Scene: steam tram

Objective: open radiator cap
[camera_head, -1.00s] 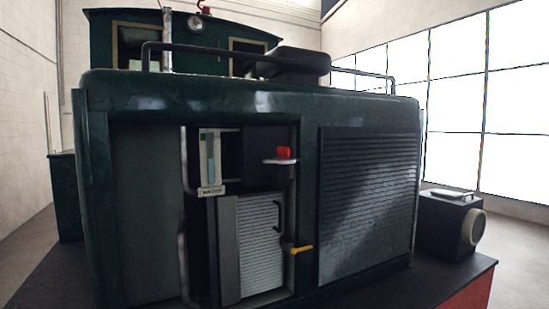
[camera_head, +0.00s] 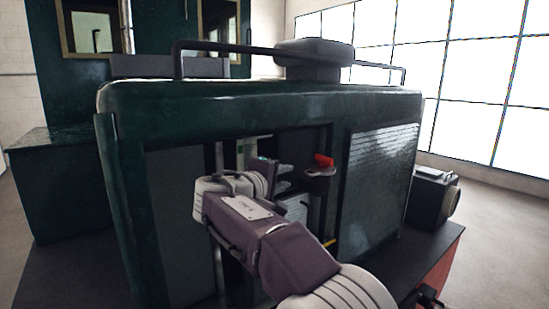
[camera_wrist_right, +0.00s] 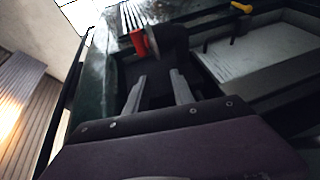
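The radiator cap, with a red top (camera_head: 323,160), sits on a grey ledge inside the opening in the green engine housing (camera_head: 265,105). In the right wrist view the red part (camera_wrist_right: 139,43) stands just beyond the fingertips, toward the left finger, beside a dark grey piece. My right gripper (camera_head: 287,178) reaches into the opening from the front, left of the cap and slightly lower. Its two fingers, also in the right wrist view (camera_wrist_right: 158,82), are apart with nothing between them. My left gripper is not in view.
A white panel (camera_wrist_right: 265,50) and a yellow handle (camera_head: 330,242) are below the cap in the opening. A slatted panel (camera_head: 378,185) lies to the right. A black rail (camera_head: 245,47) runs along the top. The opening's frame is close around my arm.

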